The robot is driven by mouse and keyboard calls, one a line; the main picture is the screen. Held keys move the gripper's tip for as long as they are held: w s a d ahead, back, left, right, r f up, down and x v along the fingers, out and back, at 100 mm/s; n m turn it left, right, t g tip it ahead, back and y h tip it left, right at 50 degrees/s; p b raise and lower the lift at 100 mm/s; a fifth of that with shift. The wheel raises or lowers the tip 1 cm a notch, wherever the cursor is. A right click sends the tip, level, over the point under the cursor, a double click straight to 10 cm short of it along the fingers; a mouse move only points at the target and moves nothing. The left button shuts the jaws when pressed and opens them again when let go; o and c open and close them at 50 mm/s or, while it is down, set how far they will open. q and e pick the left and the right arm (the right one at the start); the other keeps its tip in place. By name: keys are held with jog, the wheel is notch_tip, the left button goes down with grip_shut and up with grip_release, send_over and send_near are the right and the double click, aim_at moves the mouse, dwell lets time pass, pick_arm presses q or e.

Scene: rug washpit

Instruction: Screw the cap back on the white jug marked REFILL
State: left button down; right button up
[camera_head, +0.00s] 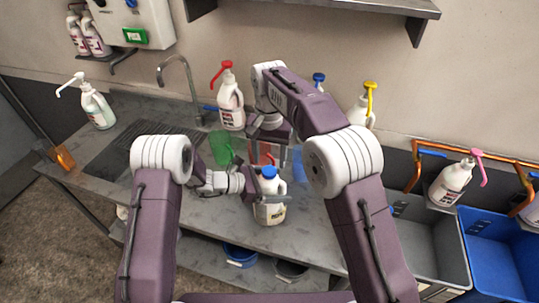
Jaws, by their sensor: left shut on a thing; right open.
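A white jug (270,208) with a dark and yellow label stands near the front edge of the grey counter; its lettering is too small to read. A blue cap (269,172) sits at the jug's mouth; I cannot tell how far it is screwed on. My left gripper (251,186) comes in from the left and is shut on the jug at its upper part, below the cap. My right gripper (269,156) points down from above, open, its fingers just over the cap. Whether they touch the cap is hard to tell.
White pump bottles with red (230,105), blue and yellow (361,112) tops stand behind the arms. A green beaker (221,147) and a reddish one (262,152) are close behind the jug. A sink tap (180,75) is at the back left. Grey (432,242) and blue bins are at the right.

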aim_at(269, 171)
pick_arm(q)
jog(key=shift+s+f, duration=0.1)
jog(key=shift+f, duration=0.1)
pick_arm(e)
jog(key=n, duration=0.2)
jog(key=shift+s+n, duration=0.15)
jog(key=shift+n, duration=0.15)
jog(key=n, duration=0.2)
jog(key=r+n, duration=0.1)
jog(key=n, duration=0.2)
jog(key=shift+s+d+r+n, duration=0.1)
jog(key=shift+r+n, duration=0.1)
jog(key=shift+n, duration=0.1)
jog(key=n, duration=0.2)
jog(key=r+n, duration=0.1)
jog(key=shift+r+n, duration=0.1)
jog(key=shift+n, duration=0.3)
jog(key=shift+r+n, duration=0.25)
jog(key=shift+n, duration=0.25)
jog(key=shift+w+r, duration=0.2)
jog(key=shift+w, duration=0.05)
jog(key=shift+f, duration=0.15)
notch_tip(269, 171, down, 8)
jog(key=shift+r, duration=0.1)
